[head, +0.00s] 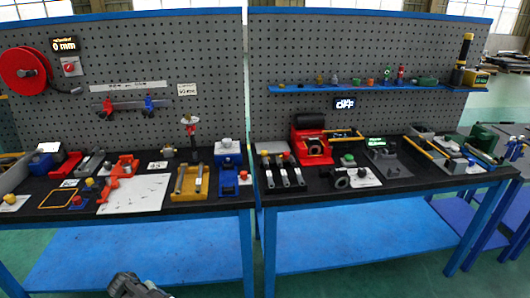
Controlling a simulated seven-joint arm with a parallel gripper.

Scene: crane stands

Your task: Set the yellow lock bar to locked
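Several yellow parts show in the head view, and I cannot tell for certain which is the lock bar. A long yellow bar (424,148) lies slanted on the right bench. A short yellow bar (345,137) sticks out right of a red device (312,148). A yellow tray (189,194) with two grey bars stands on the left bench. The lock position of any bar is too small to read. A dark grey part of my arm or gripper (136,285) shows at the bottom edge, below and in front of the left bench, apart from everything. Its fingers cannot be made out.
Two black-topped benches with blue frames stand side by side with a narrow gap. Grey pegboards rise behind them. A white board (134,194) with red clamps, a blue device (228,172) and three levers (284,172) crowd the tops. A blue shelf (375,88) holds small parts.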

